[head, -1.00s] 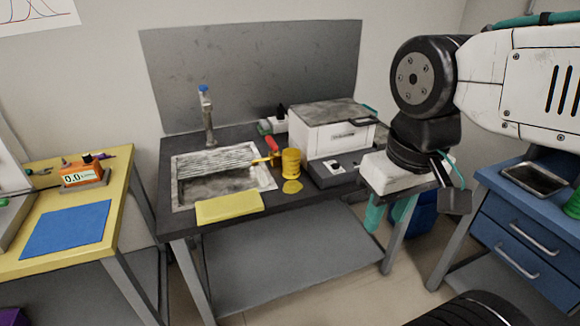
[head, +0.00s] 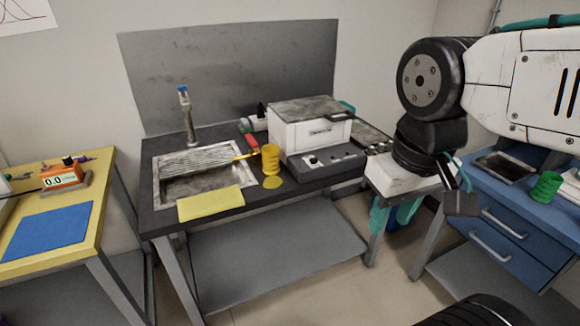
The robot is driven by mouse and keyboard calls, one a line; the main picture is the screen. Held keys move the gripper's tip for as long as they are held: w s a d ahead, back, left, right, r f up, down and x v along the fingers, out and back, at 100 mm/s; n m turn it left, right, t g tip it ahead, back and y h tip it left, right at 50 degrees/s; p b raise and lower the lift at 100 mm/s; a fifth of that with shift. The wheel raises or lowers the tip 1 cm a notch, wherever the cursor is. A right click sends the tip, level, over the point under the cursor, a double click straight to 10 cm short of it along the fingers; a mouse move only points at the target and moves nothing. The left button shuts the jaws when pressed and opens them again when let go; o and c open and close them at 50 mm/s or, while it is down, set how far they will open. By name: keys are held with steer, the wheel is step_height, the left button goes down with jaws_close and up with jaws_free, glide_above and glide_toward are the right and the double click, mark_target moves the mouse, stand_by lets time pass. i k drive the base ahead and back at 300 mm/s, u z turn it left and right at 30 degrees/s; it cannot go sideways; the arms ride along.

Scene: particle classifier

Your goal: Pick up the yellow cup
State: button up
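The yellow cup (head: 270,159) is a ribbed cylinder standing upright on the dark sink table (head: 318,178), just right of the sink. A yellow round patch (head: 272,182) lies on the table in front of it. My gripper (head: 394,218) hangs pointing down at the table's right end, well to the right of the cup. Its two teal fingers are apart and nothing shows between them. The white gripper body partly hides the table's right edge.
A white boxy device (head: 318,132) stands close right of the cup. The metal sink (head: 198,190) with a tap (head: 187,115) and a yellow cloth (head: 211,203) is to its left. A red-handled brush (head: 250,146) lies close behind. A green cup (head: 545,187) stands on the blue drawer bench.

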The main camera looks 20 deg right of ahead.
mark_target(271, 160)
steer(key=z, duration=0.5)
steer(key=k, duration=1.1)
steer(key=z, duration=1.1)
steer(key=i, duration=1.45)
steer(key=u, duration=0.9)
steer(key=i, duration=0.55)
steer(key=u, duration=0.85)
steer(key=i, duration=0.65)
steer(key=u, duration=0.05)
